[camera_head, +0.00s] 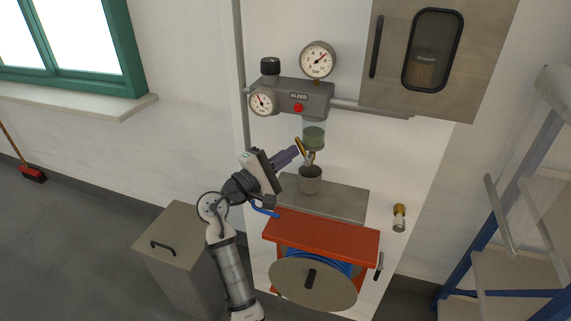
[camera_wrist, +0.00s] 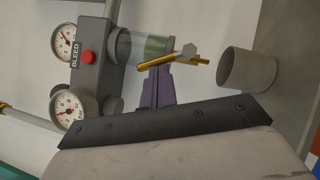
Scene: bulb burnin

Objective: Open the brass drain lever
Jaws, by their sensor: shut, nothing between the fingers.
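The brass drain lever (camera_head: 301,147) hangs under the filter bowl (camera_head: 314,137), which holds green liquid. In the wrist view the brass lever (camera_wrist: 155,63) shows as a gold bar beside a grey fitting, below the same bowl (camera_wrist: 150,46). My gripper (camera_head: 296,150) has purple fingers, shut with nothing between them. Its tips (camera_wrist: 157,72) are right at the lever in the wrist view; I cannot tell whether they touch it. A grey cup (camera_head: 310,182) stands on the shelf below the bowl and also shows in the wrist view (camera_wrist: 247,70).
The grey regulator block (camera_head: 290,96) carries gauges and a red BLEED button (camera_head: 298,108) above. A metal shelf (camera_head: 345,204) and an orange hose reel (camera_head: 320,238) are below. A grey bin (camera_head: 185,240) stands left, a blue-framed ladder (camera_head: 520,190) right.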

